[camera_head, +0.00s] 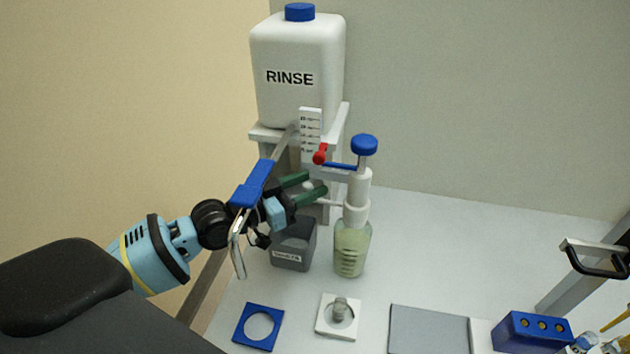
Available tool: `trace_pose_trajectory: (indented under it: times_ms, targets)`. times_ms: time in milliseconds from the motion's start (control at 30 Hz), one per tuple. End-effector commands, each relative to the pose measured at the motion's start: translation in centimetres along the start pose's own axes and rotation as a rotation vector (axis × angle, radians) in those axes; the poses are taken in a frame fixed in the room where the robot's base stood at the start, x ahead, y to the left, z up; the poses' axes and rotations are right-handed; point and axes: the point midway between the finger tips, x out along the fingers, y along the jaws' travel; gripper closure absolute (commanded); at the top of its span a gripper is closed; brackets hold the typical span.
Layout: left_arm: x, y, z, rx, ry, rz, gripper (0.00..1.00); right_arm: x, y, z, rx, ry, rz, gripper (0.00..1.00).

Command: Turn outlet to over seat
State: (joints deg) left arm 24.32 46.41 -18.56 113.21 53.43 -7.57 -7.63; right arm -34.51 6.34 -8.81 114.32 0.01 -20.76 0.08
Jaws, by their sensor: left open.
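A dispenser bottle (352,250) with pale green liquid stands upright on the bench, with a white pump body and a blue top knob (364,146). A thin blue arm (340,166) with a red end (320,155) points left from the pump. A thin pale spout (334,204) also points left, lower down. My left gripper (317,183) is open and empty, its green fingers just left of the pump near the spout; I cannot tell if they touch it. A white square plate (325,329) with a round recess and small grey piece lies in front of the bottle. My right gripper is out of view.
A white RINSE jug (297,60) stands on a shelf behind. A dark grey labelled container (291,257) stands below my gripper. A blue square with a hole (245,337), a grey pad (428,328) and a blue rack (533,332) lie in front. The bench right of the bottle is clear.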

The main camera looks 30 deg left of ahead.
Motion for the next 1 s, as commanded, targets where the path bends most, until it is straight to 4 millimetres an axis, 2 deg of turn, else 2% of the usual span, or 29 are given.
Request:
trace_pose_trajectory:
  times_ms: [200, 533, 867, 1000]
  targets:
    - [1.7, 0.0, -0.1, -0.001, 0.002, 0.000, 0.59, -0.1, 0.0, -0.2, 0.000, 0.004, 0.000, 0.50]
    - [2.0, 0.1, 0.1, 0.000, -0.001, 0.001, 0.59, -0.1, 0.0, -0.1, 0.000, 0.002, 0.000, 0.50]
    - [1.9, 0.1, 0.0, 0.000, -0.001, 0.001, 1.00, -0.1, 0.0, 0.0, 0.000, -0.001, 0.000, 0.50]
    - [1.9, 0.0, 0.0, 0.000, 0.000, 0.001, 1.00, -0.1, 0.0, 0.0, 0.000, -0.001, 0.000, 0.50]
